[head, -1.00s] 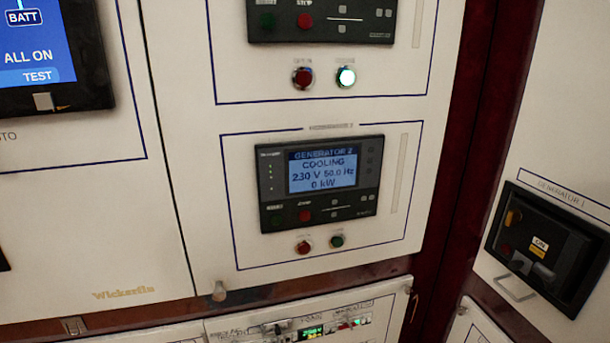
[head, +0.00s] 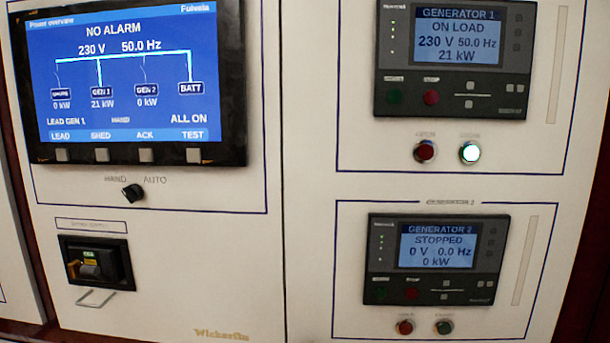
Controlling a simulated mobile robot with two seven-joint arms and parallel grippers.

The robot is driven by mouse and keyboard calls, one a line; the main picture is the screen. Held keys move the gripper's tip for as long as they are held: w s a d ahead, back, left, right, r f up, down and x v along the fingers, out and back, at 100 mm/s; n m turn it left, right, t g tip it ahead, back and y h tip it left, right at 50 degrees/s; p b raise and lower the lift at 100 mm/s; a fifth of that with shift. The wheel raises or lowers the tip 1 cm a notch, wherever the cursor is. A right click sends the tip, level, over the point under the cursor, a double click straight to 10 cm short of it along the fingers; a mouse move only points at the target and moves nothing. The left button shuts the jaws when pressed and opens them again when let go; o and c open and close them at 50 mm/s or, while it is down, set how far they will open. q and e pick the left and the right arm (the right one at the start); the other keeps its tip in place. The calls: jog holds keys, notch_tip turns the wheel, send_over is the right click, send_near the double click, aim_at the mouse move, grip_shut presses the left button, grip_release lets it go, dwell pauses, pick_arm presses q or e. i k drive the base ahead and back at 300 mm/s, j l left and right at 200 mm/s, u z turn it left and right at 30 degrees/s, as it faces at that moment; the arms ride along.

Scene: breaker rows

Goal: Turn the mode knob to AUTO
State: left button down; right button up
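The mode knob (head: 133,192) is a small black rotary knob on the white panel, below the large blue screen (head: 130,75). The label HAND is printed to its upper left and AUTO to its upper right. Which label the knob points to is too small to tell for sure. The screen reads NO ALARM, 230 V, 50.0 Hz, GEN 1 21 kW, GEN 2 0 kW, with a small HAND tag. Neither of my grippers is in view, and nothing touches the knob.
At right, the generator 1 controller (head: 455,58) reads ON LOAD, 21 kW. The generator 2 controller (head: 436,258) reads STOPPED, 0 V. Red and green buttons sit below each. The space before the panel looks clear.

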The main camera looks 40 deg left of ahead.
aim_at(133, 193)
jog(key=u, duration=2.15)
